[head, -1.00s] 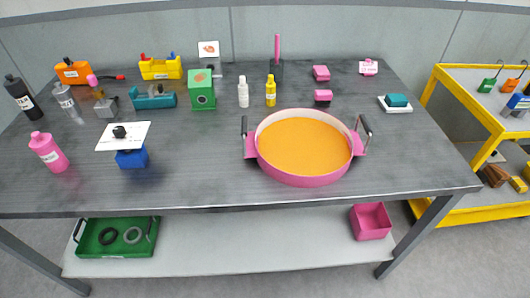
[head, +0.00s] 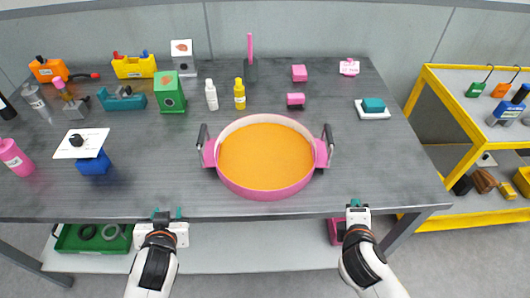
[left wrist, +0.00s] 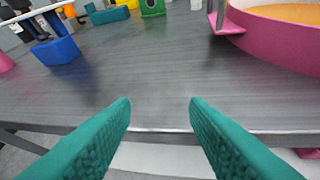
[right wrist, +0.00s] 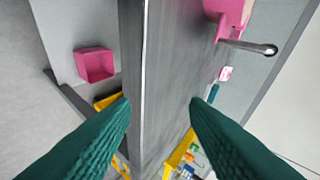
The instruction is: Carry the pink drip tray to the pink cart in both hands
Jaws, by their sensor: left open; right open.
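The pink drip tray (head: 264,193) is round, holds orange liquid, and sits on the grey table with a dark bar handle at each side. Its pink wall also shows at the upper right of the left wrist view (left wrist: 278,38). A handle and bit of wall show at the top of the right wrist view (right wrist: 232,14). My left gripper (head: 167,214) is open and empty at the table's front edge, left of and nearer than the tray. My right gripper (head: 357,204) is open and empty at the front edge, right of the tray. No pink cart is recognisable.
A yellow-framed cart (head: 430,108) stands right of the table. Bottles, boxes and small tools crowd the table's left and back. A green tray (head: 75,241) and pink bin (right wrist: 95,65) are on the lower shelf.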

